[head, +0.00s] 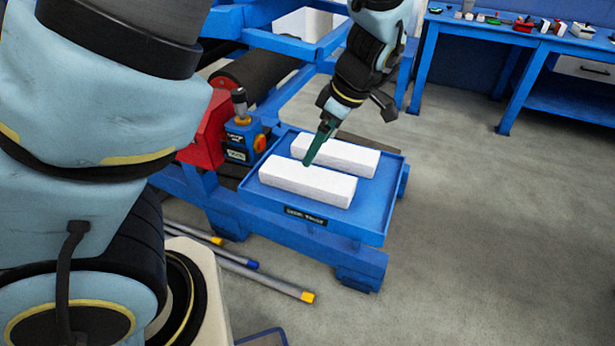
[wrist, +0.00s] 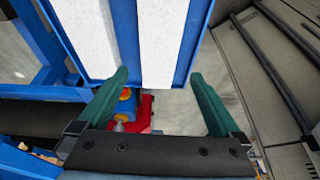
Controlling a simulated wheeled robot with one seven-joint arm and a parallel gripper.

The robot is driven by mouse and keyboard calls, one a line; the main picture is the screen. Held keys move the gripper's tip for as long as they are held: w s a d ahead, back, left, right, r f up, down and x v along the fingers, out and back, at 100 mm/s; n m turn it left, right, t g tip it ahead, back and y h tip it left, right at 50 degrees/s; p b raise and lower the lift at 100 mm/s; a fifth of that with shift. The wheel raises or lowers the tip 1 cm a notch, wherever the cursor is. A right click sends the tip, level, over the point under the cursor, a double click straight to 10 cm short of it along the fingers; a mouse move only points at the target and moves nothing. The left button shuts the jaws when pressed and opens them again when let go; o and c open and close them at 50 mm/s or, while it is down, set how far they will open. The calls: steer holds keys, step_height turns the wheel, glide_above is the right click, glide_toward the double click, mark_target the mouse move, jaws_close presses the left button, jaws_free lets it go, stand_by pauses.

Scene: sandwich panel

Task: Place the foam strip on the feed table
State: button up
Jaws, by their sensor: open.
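Two white foam strips lie side by side on a blue, low-rimmed tray-like table (head: 375,218): the near strip (head: 308,184) and the far strip (head: 335,156). A label on its front edge is too small to read. In the wrist view my gripper (wrist: 160,78) is open and empty. The near strip (wrist: 163,40) shows at the right, its end between the spread fingers in the picture. The far strip (wrist: 86,35) shows at the left.
A blue control box (head: 240,140) with a lever and a red housing (head: 210,128) stand close left of the tray. A blue frame with a dark roller (head: 255,75) is behind. Poles (head: 265,278) lie on the floor. The floor at right (head: 500,230) is clear.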

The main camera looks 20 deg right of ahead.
mark_target(308, 174)
steer(key=shift+s+d, duration=0.2)
steer(key=shift+d, duration=0.2)
steer(key=shift+w+a+f, duration=0.1)
steer(key=shift+f, duration=0.25)
steer(key=x, duration=0.4)
steer(key=shift+f+p, duration=0.2)
steer(key=shift+p, duration=0.15)
steer(key=shift+p+x, duration=0.95)
steer(key=shift+x, duration=1.8)
steer(key=shift+c, duration=0.2)
steer(key=c, duration=1.2)
steer(key=shift+c, duration=0.2)
